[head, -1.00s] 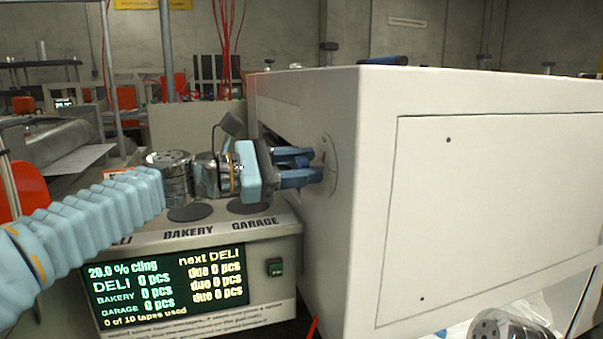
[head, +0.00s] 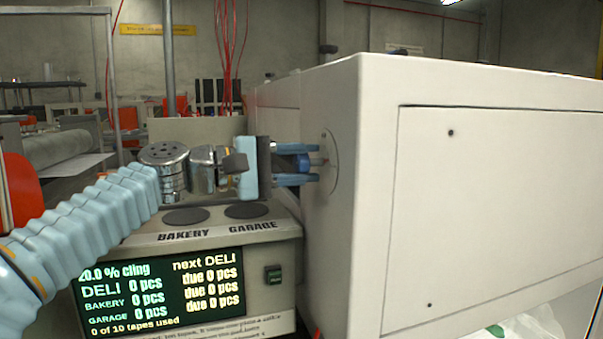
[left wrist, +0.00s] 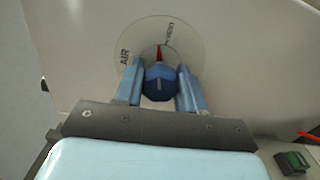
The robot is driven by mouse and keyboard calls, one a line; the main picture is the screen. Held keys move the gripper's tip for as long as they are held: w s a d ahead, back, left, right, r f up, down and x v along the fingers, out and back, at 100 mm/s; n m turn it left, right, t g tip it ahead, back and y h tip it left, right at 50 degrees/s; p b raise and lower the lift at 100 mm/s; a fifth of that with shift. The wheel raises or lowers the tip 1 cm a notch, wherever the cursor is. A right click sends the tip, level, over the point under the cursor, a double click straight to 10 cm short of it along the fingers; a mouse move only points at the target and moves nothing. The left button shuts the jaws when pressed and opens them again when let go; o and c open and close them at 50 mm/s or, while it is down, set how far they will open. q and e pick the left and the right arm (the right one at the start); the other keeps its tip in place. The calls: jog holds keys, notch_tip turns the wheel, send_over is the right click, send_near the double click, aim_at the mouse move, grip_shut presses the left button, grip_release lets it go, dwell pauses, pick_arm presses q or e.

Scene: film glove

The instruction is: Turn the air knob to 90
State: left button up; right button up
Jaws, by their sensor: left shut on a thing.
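The air knob (left wrist: 160,84) is dark blue with a pale line on it. It sits on a round dial plate (left wrist: 185,42) marked AIR, with a red pointer (left wrist: 158,54) on the plate above the knob. The dial is on the side of the white cabinet (head: 345,130). My left gripper (head: 314,171) reaches the dial from the left, its two blue fingers on either side of the knob and shut on it, as the left wrist view (left wrist: 161,84) also shows. The number at the pointer is too small to read. My right gripper is not in view.
A green switch (left wrist: 293,160) is at the lower right in the wrist view.

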pick_arm(q)
jog(key=shift+f+m+b, duration=0.15)
jog(key=shift+m+b, duration=0.5)
jog(key=shift+m, duration=0.95)
jog(key=shift+d, duration=0.1)
jog(key=o, duration=1.1)
jog(key=shift+c, duration=0.2)
jog(key=b+v, duration=0.1)
jog(key=v, duration=1.3)
